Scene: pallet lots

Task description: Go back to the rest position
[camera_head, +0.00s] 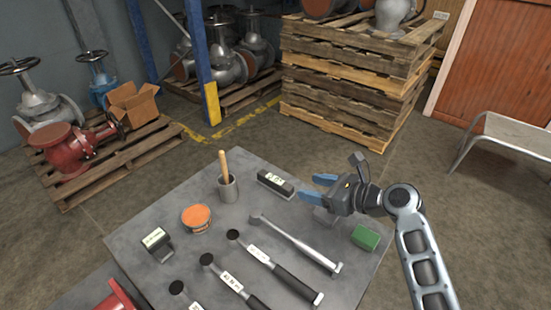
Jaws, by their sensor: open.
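My gripper (318,187) is open, its blue fingertips pointing left above the right part of a grey table (135,240). I see nothing between the fingers. My arm reaches in from the lower right. Below and left of the gripper, a bare metal hammer-like tool (295,241) lies on the table. A dark labelled block (275,183) lies just left of the fingertips. Whether the fingertips touch it cannot be told, but they appear apart.
The table holds a cup with a wooden handle (228,188), an orange-topped tin (196,218), a labelled dark item (157,243), a green block (365,238) and black-handled tools (275,268). Stacked pallets (345,85) stand behind; a metal bench (515,133) stands right. Floor between is open.

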